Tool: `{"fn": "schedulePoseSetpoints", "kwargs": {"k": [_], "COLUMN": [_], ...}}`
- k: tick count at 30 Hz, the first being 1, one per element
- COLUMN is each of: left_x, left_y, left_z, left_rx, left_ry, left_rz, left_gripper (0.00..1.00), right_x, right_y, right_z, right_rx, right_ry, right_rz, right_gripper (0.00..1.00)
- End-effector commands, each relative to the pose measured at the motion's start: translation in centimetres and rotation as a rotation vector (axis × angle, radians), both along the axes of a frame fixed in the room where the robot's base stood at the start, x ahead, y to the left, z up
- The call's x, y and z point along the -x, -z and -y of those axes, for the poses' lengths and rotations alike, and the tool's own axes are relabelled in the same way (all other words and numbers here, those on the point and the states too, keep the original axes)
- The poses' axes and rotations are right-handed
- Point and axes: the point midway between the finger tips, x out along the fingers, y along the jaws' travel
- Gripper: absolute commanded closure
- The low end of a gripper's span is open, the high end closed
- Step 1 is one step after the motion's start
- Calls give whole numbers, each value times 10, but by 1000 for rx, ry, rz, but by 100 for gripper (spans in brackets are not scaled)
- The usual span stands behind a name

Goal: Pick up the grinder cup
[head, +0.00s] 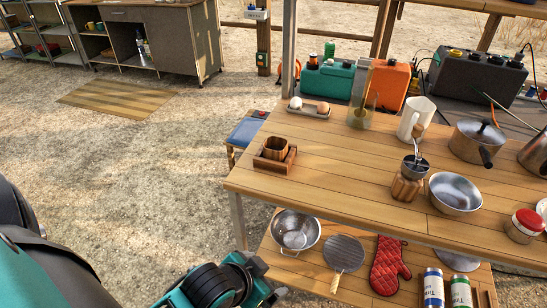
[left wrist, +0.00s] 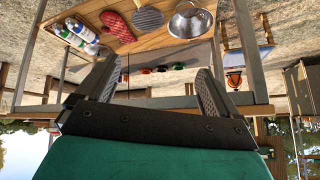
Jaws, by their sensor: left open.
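A small wooden cup (head: 275,148), which looks like the grinder cup, stands in a square wooden holder (head: 287,164) at the table's near left corner. A hand grinder (head: 408,182) with a wooden body, metal top and crank stands farther right on the table. My left gripper (head: 268,293) is low at the bottom edge of the head view, in front of the table and well short of the cup. In the upside-down left wrist view its two fingers (left wrist: 155,88) are spread with nothing between them. My right gripper is in neither view.
The wooden table (head: 330,175) also holds an egg tray (head: 310,111), a clear cylinder (head: 361,108), a white mug (head: 416,117), a metal bowl (head: 455,193) and a pot (head: 477,142). The lower shelf has a colander (head: 296,230) and red mitt (head: 390,265).

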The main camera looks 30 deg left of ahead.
Motion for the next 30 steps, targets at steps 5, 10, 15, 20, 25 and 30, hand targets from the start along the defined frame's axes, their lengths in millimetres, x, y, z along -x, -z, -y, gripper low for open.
{"fn": "schedulePoseSetpoints", "kwargs": {"k": [5, 10, 15, 20, 25, 30], "left_x": [-10, -39, -80, -121, -147, -158], "left_y": [-25, -47, -76, -98, -96, -89], "left_z": [-54, -103, -138, -141, -128, -120], "left_rx": [-359, -777, -1318, -1898, -2347, -2546], "left_ry": [74, 201, 422, 737, 1050, 1211], "left_rz": [-37, 10, 58, 49, -7, -47], "left_gripper": [6, 6, 6, 6, 6, 6], "right_x": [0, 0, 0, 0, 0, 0], "right_y": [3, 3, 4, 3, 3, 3], "right_z": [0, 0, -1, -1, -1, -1], "right_rx": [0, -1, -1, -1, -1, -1], "right_ry": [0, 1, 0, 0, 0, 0], "right_rz": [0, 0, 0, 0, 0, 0], "right_gripper": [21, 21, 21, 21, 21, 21]}}
